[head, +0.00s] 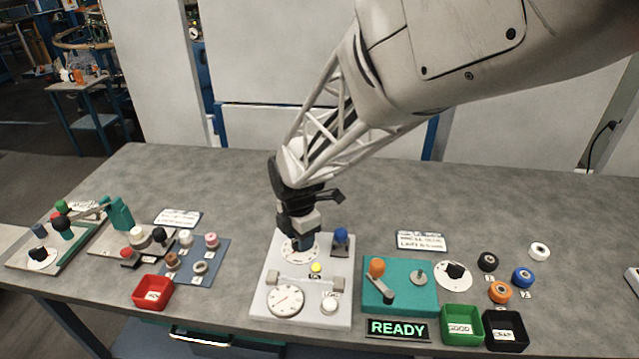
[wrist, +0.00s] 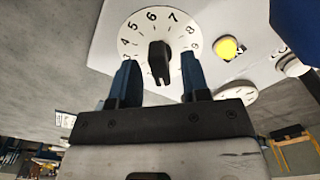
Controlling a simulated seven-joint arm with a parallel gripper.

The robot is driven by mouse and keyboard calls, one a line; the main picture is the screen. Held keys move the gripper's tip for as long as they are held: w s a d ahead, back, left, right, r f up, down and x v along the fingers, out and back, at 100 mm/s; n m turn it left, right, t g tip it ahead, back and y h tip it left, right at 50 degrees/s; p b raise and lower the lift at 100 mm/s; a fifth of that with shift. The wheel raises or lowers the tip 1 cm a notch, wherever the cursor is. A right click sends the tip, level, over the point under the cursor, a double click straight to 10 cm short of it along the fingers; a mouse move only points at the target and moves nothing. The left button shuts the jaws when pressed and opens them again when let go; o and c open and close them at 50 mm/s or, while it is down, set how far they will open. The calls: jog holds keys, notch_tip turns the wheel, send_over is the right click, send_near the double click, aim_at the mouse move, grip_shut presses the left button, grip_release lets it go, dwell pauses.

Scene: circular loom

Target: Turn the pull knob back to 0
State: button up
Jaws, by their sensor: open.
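The pull knob (wrist: 160,58) is black and sits at the middle of a round white dial (wrist: 140,30) with black numbers, in the wrist view. Numbers from 3 up to 8 are readable; the zero is hidden, and I cannot tell where the knob points. My gripper (wrist: 159,72) has its two blue fingers apart, one on each side of the knob, with visible gaps. In the head view my gripper (head: 300,241) is over the dial (head: 290,256) on the light panel (head: 258,300), and it hides the knob.
On the same panel are a blue-topped part (head: 340,236) close to the right, a yellow button (head: 316,267), a gauge (head: 286,300) and a white knob (head: 329,304). A teal plate with an orange-knobbed crank (head: 377,268) stands further right. The table behind is clear.

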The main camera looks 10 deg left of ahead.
jog(key=shift+r, duration=3.2)
